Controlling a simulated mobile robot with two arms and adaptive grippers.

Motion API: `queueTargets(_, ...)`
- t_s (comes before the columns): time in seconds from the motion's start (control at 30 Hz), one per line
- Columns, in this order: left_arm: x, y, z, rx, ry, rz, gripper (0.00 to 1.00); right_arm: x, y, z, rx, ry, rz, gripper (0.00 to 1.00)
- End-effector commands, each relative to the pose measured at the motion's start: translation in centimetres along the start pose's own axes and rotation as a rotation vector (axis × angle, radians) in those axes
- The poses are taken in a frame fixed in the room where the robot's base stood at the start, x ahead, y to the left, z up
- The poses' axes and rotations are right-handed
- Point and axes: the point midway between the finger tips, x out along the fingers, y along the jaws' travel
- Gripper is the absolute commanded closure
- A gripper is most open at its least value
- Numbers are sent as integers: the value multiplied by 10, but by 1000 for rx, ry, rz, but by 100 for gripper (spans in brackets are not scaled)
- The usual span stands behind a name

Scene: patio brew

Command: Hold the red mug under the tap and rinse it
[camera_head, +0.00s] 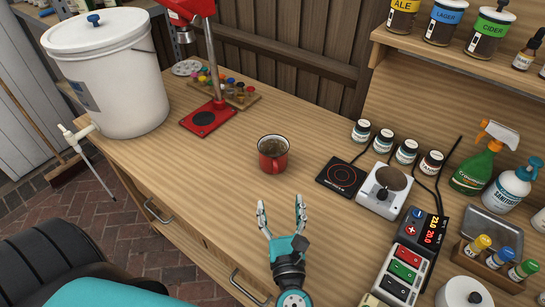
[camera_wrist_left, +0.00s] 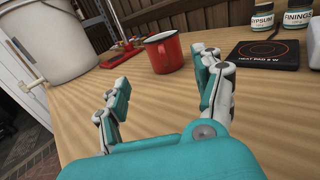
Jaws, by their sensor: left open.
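The red mug (camera_head: 272,158) stands upright on the wooden bench, and brownish contents show inside it. It also shows in the left wrist view (camera_wrist_left: 164,54), ahead of the fingers. My left gripper (camera_head: 280,204) is open and empty, just in front of the mug on the near side, with its fingers pointing toward it. The mug is apart from both fingers. A white tap (camera_head: 76,132) sticks out low on the side of the white bucket (camera_head: 125,85) at the left, with a thin tube hanging past the bench edge. My right gripper does not show.
A red bottle capper (camera_head: 207,117) and a rack of coloured caps (camera_head: 235,92) stand behind the mug. A black heat pad (camera_head: 342,177), a scale (camera_head: 385,190) and small jars lie to its right. Bare bench lies between the mug and the bucket.

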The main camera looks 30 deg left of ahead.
Motion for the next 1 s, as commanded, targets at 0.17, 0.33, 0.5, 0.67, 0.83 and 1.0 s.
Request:
queueTargets(0.17,41,0,5,1,-5,-1,32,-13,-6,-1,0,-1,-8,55)
queueTargets(0.33,72,-1,4,-1,-3,-3,32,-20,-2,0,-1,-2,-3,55)
queueTargets(0.5,86,-1,2,-1,-2,-3,32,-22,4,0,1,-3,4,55)
queueTargets(0.67,100,-2,4,0,-4,-3,32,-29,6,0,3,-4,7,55)
queueTargets(0.83,127,-2,4,0,-3,-3,32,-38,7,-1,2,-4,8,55)
queueTargets(1.0,138,-2,2,0,-2,-4,32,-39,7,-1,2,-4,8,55)
